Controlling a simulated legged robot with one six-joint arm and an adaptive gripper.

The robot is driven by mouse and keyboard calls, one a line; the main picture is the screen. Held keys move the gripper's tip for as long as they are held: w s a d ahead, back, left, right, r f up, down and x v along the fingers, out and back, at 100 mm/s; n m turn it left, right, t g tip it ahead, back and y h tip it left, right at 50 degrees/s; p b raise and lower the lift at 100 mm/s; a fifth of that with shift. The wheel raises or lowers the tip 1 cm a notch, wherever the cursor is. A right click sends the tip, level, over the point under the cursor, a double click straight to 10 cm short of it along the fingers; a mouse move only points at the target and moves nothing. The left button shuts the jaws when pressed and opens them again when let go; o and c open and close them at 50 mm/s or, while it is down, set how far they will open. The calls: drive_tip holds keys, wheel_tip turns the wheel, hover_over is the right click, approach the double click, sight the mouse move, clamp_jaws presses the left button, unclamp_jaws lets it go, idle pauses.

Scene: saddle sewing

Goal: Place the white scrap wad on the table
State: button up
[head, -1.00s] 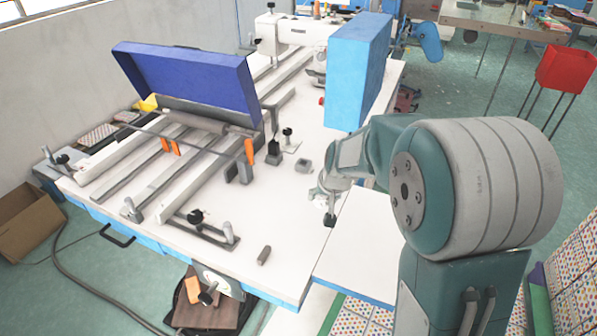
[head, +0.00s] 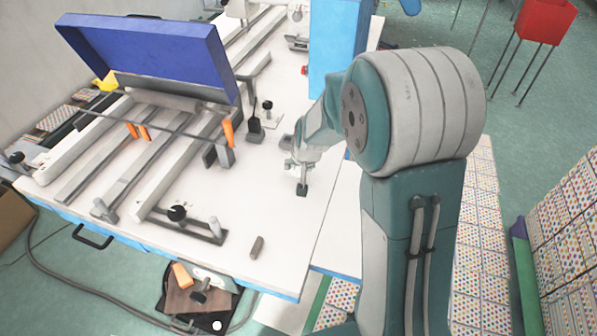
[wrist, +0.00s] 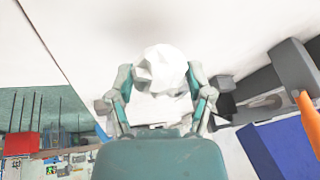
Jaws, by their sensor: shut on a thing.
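The white scrap wad (wrist: 160,68) is a crumpled, faceted white lump between my fingertips in the wrist view. My gripper (wrist: 160,80) is shut on it, with a finger on each side. In the head view my gripper (head: 302,188) points down over the right part of the white table (head: 285,215), and the wad cannot be made out there. The white tabletop fills the upper part of the wrist view behind the wad. I cannot tell whether the wad touches it.
A sewing fixture with rails (head: 165,165), a blue lid (head: 150,50) and orange handles stands on the left of the table. A tall blue box (head: 335,50) stands behind my gripper. A small grey peg (head: 257,247) lies near the front edge. The tabletop around my gripper is mostly clear.

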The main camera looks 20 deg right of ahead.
drive_tip(key=shift+a+f, duration=0.2)
drive_tip(key=shift+f, duration=1.05)
drive_tip(key=shift+d, duration=0.1)
drive_tip(key=shift+d, duration=0.1)
drive_tip(key=o, duration=0.7)
drive_tip(key=shift+d, duration=0.1)
drive_tip(key=shift+a+r, duration=0.1)
drive_tip(key=shift+a, duration=0.1)
drive_tip(key=s+r+n, duration=0.1)
drive_tip(key=s+r, duration=1.3)
drive_tip(key=r, duration=0.5)
drive_tip(key=s+r, duration=0.1)
drive_tip(key=s, duration=0.3)
drive_tip(key=s+n, duration=0.1)
drive_tip(key=s, duration=0.3)
drive_tip(key=s+r+n, duration=0.1)
drive_tip(key=s, duration=0.4)
drive_tip(key=shift+a+r+t+h, duration=0.3)
drive_tip(key=shift+a+t, duration=0.1)
